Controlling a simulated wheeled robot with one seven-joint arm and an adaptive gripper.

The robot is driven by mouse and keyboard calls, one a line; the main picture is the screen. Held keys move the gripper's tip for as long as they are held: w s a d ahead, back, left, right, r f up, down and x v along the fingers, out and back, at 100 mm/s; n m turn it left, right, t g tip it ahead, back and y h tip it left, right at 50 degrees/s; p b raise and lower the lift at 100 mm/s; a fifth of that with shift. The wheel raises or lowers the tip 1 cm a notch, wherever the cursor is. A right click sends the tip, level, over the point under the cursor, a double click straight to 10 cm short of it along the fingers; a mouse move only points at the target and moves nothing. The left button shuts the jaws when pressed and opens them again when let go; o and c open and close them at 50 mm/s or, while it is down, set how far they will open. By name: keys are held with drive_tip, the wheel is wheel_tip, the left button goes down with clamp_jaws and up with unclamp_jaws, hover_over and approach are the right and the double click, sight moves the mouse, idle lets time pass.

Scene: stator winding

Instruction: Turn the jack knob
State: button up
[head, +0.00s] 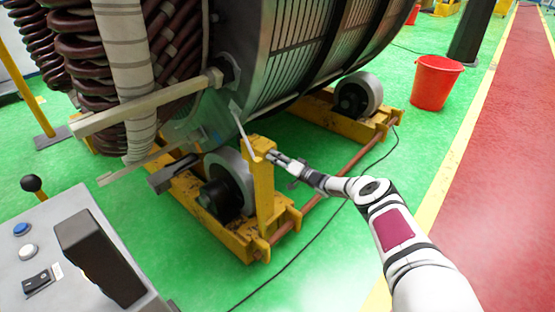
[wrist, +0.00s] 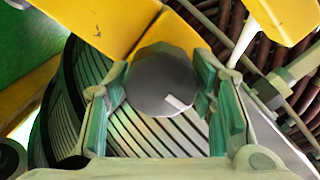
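The jack knob (wrist: 160,84) is a grey round disc with a small white mark, in the middle of the wrist view. It sits against a yellow post (head: 263,195), which stands on the near yellow cradle in the head view. My gripper (wrist: 160,82) has one green-padded finger on each side of the knob, and the pads appear to touch its edges. In the head view my gripper (head: 277,158) is at the upper right side of the post. The knob is too small or hidden to make out there.
The large stator (head: 270,60) rests on rollers (head: 226,183) just behind the post. A grey control panel (head: 70,250) stands at the lower left. A red bucket (head: 434,85) stands at the upper right. A black cable (head: 310,240) runs across the open green floor.

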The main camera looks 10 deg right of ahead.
drive_tip(key=shift+o, duration=0.8)
drive_tip(key=shift+d, duration=0.1)
drive_tip(key=shift+s+d, duration=0.45)
drive_tip(key=shift+s, duration=0.05)
drive_tip(key=v, duration=1)
drive_tip(key=shift+s, duration=0.3)
